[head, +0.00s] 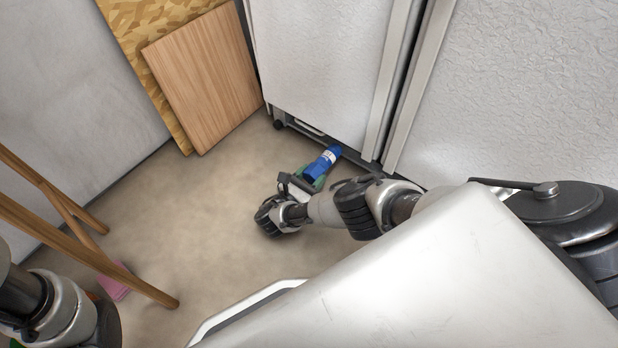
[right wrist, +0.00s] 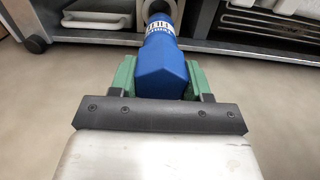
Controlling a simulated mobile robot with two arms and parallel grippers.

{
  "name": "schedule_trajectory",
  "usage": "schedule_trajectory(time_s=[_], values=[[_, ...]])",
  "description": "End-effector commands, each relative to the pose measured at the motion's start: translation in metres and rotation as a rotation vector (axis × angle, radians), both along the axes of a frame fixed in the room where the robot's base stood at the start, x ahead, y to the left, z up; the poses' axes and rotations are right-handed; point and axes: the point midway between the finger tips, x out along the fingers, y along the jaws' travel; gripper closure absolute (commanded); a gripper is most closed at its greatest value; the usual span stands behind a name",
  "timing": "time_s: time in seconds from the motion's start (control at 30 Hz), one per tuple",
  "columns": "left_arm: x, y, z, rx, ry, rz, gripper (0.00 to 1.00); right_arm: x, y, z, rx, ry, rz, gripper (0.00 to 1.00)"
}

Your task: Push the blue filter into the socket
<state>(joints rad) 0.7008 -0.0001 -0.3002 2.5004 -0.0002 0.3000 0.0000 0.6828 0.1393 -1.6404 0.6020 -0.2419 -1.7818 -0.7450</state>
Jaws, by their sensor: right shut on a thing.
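The blue filter (head: 322,163) with a white label is held low near the floor, by the foot of the white cabinet, in the head view. In the right wrist view the filter (right wrist: 162,62) points away from me. My right gripper (right wrist: 162,80) is shut on its near end, with a green finger on each side. The right gripper (head: 316,178) also shows in the head view. A grey ring-shaped part (right wrist: 147,8), possibly the socket, is at the filter's far tip. I cannot tell how far the tip is in it. Of my left arm only links show at the lower left.
The white cabinet (head: 325,60) has a dark bottom frame and a caster (head: 278,124). Wooden boards (head: 203,80) lean on the wall. Wooden legs (head: 75,215) stand at the left, near a pink object (head: 116,282). The floor (head: 190,215) between is clear.

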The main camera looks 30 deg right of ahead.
Motion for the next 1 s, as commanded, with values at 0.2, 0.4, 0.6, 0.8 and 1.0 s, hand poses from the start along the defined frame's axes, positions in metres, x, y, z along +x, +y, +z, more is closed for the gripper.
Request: schedule_trajectory(time_s=[0.2,0.4,0.6,0.8,1.0], values=[[0.0,0.0,-0.002,0.0,-0.001,0.0,0.57,0.009,-0.021,0.0,-0.002,-0.002,-0.001,1.0],[0.0,0.0,-0.004,0.001,-0.001,0.0,0.57,0.015,-0.035,0.0,-0.001,-0.002,-0.002,1.0],[0.0,0.0,-0.005,0.001,-0.001,-0.001,0.57,0.018,-0.042,0.001,-0.002,-0.001,0.0,1.0],[0.0,0.0,-0.005,0.001,0.0,0.0,0.57,0.018,-0.042,0.001,-0.002,-0.001,0.0,1.0],[0.0,0.0,-0.005,0.001,0.0,0.0,0.57,0.018,-0.042,0.001,-0.001,-0.002,0.0,1.0]])
